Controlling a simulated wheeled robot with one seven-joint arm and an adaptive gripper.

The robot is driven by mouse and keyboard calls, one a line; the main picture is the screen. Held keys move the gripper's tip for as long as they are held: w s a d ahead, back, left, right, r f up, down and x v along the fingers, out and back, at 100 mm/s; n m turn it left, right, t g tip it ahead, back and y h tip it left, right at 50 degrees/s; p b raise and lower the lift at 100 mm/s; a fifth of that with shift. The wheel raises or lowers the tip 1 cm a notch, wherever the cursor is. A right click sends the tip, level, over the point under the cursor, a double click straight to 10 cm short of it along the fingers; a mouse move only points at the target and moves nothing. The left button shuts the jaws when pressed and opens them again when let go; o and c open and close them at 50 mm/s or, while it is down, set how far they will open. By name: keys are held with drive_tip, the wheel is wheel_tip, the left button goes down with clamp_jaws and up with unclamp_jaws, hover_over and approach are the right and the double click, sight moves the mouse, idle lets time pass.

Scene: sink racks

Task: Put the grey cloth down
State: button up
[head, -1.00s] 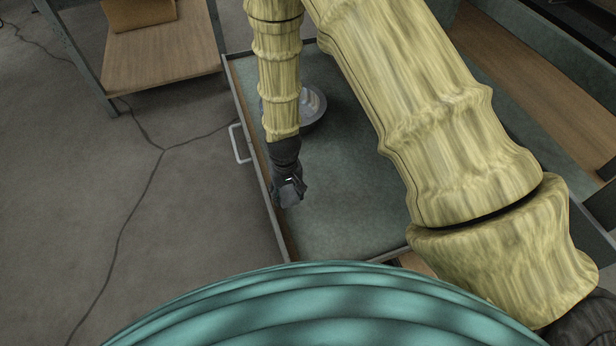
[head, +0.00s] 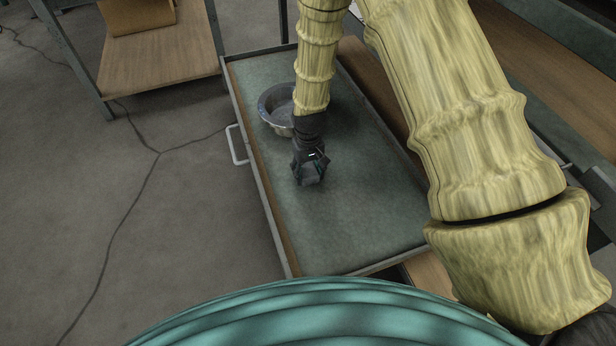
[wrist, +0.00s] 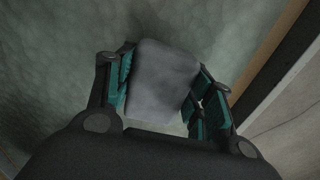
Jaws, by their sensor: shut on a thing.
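The grey cloth (wrist: 162,80) shows in the wrist view as a grey, rounded block between the green finger pads. My gripper (head: 310,178) is shut on it, and the wrist view shows the fingers (wrist: 163,98) on both sides of it. I cannot tell whether the cloth touches the drawer surface.
A metal bowl (head: 277,108) stands in the drawer just behind and left of my gripper. The drawer has a low rim and a pale handle (head: 237,145) on its left side. The drawer's near and right parts are clear. A wooden shelf (head: 160,65) stands at the back left.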

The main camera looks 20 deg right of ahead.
sight(308, 170)
drive_tip(key=shift+f, duration=0.8)
drive_tip(key=shift+f, duration=0.1)
drive_tip(key=o, duration=1.3)
drive_tip(key=shift+c, duration=0.2)
wheel_tip(308, 170, up, 12)
drive_tip(key=p, duration=0.5)
drive_tip(key=shift+d, duration=0.1)
